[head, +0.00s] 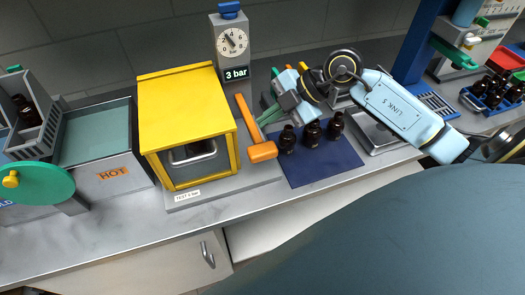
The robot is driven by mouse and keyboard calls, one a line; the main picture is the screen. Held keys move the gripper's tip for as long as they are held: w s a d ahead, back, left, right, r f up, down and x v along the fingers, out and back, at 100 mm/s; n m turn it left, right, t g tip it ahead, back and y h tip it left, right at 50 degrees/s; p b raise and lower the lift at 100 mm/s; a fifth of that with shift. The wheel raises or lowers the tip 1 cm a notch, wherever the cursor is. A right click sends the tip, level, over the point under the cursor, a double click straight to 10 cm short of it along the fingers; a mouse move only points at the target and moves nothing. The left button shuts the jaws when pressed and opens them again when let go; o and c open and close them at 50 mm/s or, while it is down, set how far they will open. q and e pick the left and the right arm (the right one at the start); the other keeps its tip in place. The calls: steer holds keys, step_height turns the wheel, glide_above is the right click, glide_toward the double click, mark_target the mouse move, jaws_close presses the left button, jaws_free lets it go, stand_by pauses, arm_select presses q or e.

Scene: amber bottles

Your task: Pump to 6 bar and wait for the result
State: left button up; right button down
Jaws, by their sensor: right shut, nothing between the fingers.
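A gauge (232,41) with a round dial and a blue cap stands at the back of the bench, and its display (236,73) reads 3 bar. The yellow test box (188,108) stands in front of it, with a grey vessel (193,152) inside its open front. An orange pump lever (247,118) with a thick orange grip (262,152) slopes down at the box's right side. My right gripper (268,115) is shut and empty, just right of the lever; whether it touches the lever cannot be told. My left gripper is out of view.
Several amber bottles (311,134) stand on a blue mat (327,165) right of the lever, under my right arm. A bath marked HOT (113,172) and a green disc (38,184) are at left. A blue crate of bottles (484,105) is at far right.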

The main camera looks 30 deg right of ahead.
steer(key=b, duration=0.5)
glide_above(267, 153)
steer(key=w, duration=0.1)
steer(key=f, duration=0.3)
steer(key=d+f, duration=0.1)
steer(key=f, duration=0.1)
steer(key=shift+w+f, duration=0.15)
steer(key=shift+f, duration=0.65)
steer(key=shift+f, duration=0.15)
stand_by(0.5)
steer(key=shift+f, duration=0.3)
steer(key=shift+f+b, duration=1.25)
steer(key=shift+f, duration=1.5)
stand_by(2.3)
